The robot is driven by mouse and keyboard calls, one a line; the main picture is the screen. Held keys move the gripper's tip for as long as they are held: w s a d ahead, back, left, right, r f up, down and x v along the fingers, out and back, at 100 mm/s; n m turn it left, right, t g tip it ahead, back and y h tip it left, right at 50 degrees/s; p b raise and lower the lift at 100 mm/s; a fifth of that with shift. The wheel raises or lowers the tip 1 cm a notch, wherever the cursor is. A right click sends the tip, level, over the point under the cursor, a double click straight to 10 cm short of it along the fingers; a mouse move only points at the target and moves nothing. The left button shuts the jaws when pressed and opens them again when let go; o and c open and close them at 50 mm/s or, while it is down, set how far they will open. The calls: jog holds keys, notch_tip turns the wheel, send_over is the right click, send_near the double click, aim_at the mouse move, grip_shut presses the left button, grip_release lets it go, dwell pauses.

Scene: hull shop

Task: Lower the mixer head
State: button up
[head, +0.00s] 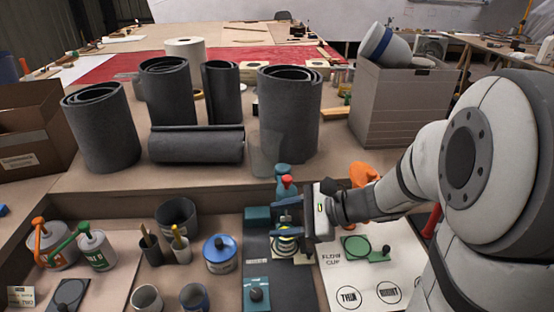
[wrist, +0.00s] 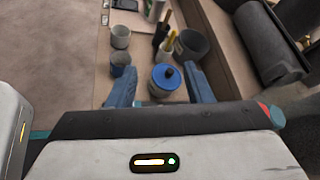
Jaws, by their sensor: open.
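The mixer stands on a dark base strip (head: 283,287) at the front middle of the bench. A teal block (head: 257,216) and a teal block with a knob (head: 257,293) sit on it. A teal upright part with a red top (head: 286,180), likely the raised mixer head, shows just behind my gripper (head: 284,217). My gripper is open, its blue fingers pointing left over the base, above a round metal piece (head: 284,243). In the wrist view nothing is between the fingers (wrist: 160,90) up close. A red and teal part (wrist: 271,115) shows at the right; contact cannot be told.
A blue-lidded can (head: 220,254) stands left of the mixer; it also shows beyond my fingers in the wrist view (wrist: 165,78). Brush cups (head: 152,250) and pump cans (head: 97,250) stand farther left. A flow cup board (head: 375,275) lies right.

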aim_at(291, 181)
jog(key=w+d+f+m+t+b, duration=0.3)
jog(key=w+d+m+t, duration=0.55)
jog(key=w+m, duration=0.2)
jog(key=shift+t, duration=0.35)
jog(key=x, duration=0.8)
jog(key=shift+a, duration=0.15)
jog(key=shift+r, duration=0.1)
jog(key=shift+c, duration=0.5)
grip_shut()
